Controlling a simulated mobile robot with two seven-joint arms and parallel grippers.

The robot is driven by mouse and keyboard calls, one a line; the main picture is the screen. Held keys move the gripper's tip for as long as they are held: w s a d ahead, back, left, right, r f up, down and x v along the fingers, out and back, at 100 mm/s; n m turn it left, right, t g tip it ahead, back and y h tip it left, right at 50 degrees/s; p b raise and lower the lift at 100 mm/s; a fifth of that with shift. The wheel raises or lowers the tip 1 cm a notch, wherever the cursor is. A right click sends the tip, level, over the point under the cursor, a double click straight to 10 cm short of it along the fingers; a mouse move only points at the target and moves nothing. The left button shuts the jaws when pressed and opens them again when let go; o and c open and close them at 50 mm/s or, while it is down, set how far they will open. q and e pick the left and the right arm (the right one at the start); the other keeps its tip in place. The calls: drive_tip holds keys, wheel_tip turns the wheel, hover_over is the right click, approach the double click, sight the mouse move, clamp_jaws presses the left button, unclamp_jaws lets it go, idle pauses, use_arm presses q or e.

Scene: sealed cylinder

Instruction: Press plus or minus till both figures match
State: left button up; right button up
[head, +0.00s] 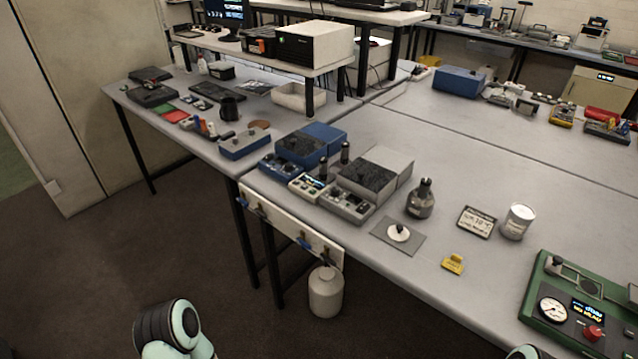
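A green panel (572,321) lies at the lower right, cut by the frame edge, with a round dial gauge (552,310), a small lit display (587,311) and a red knob or button (593,333). The display's figures are too small to read surely. A framed card (477,222) on the bench carries writing that seems to include "10". Two control boxes with small displays, one pale (310,186) and one grey (347,206), stand near the bench's front edge. I cannot make out plus or minus keys. Neither gripper shows; only parts of my arms appear at the bottom.
Clear bench lies behind the tin.

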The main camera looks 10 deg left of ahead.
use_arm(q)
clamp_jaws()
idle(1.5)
